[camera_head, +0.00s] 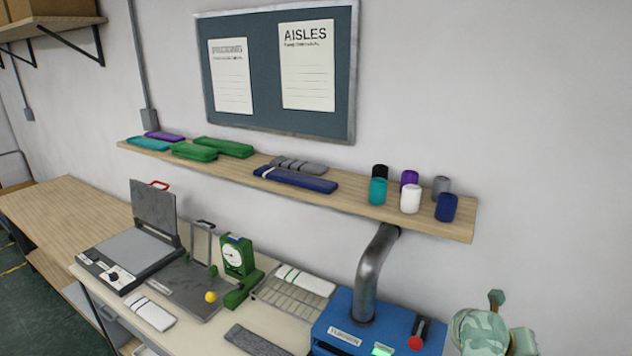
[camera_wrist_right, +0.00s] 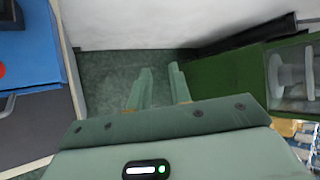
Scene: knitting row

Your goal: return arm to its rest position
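My right gripper (camera_wrist_right: 161,76) shows in the right wrist view with its two pale green fingers apart. Nothing is between them, only dark green floor beyond. A blue machine (camera_wrist_right: 25,50) is at the left of that view and a green cabinet-like body (camera_wrist_right: 232,82) at the right, both apart from the fingers. In the head view, pale green camouflage-patterned parts, apparently of my right arm, are at the lower right edge, right of the blue machine (camera_head: 345,318); its gripper is out of that view. My left gripper shows in neither view.
A bench (camera_head: 55,215) runs along the wall with a flat press (camera_head: 130,245), a green dial scale (camera_head: 238,262), a wire rack (camera_head: 285,295) and folded knit pieces. A wall shelf (camera_head: 345,197) above bears folded knits and several yarn cones. A metal duct (camera_head: 372,275) rises from the blue machine.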

